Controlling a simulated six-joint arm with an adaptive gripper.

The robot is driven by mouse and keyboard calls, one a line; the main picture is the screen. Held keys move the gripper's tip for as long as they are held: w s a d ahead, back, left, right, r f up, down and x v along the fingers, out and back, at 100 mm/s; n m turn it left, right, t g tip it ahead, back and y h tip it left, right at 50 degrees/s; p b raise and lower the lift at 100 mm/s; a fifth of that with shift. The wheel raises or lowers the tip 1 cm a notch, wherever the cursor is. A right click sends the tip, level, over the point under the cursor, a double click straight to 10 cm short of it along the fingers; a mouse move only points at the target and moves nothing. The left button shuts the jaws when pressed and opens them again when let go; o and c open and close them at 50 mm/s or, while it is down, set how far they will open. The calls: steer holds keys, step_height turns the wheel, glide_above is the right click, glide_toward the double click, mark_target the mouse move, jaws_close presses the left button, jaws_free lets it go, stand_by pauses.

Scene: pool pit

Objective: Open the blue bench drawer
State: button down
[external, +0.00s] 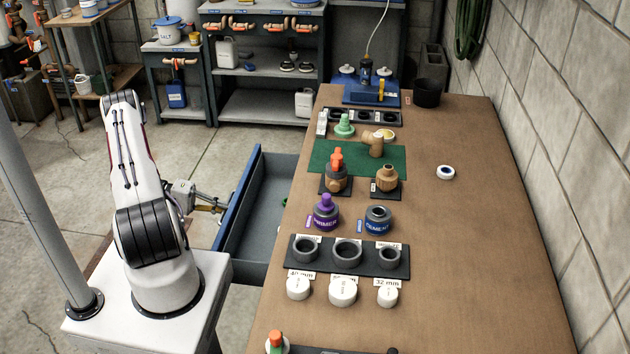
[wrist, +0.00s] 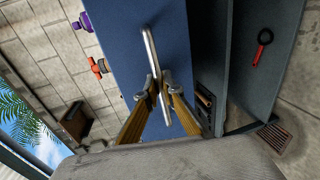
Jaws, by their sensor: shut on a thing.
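The blue drawer (external: 238,205) stands pulled out from the left side of the wooden-topped bench. Its grey inside shows in the external view. In the wrist view its blue front (wrist: 120,35) fills the middle, with a long silver bar handle (wrist: 151,47) across it. My gripper (wrist: 158,88) is shut on the handle, its two fingers on either side of the bar. In the external view my gripper (external: 218,207) is at the outer face of the drawer front, and the handle is too small to make out there.
The bench top (external: 450,260) carries a purple primer can (external: 326,213), a cement can (external: 378,220), a green mat (external: 318,158) and a rack of grey rings (external: 346,270). A grey pole (external: 38,195) stands left of my arm. Floor is clear beyond the drawer.

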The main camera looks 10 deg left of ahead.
steer(key=f+v, duration=0.2)
steer(key=v, duration=0.7)
steer(key=shift+a, duration=0.25)
steer(key=c, duration=2.5)
jaws_free()
steer(key=shift+a+r, duration=0.1)
steer(key=shift+a, duration=0.05)
steer(key=shift+v, duration=5.9)
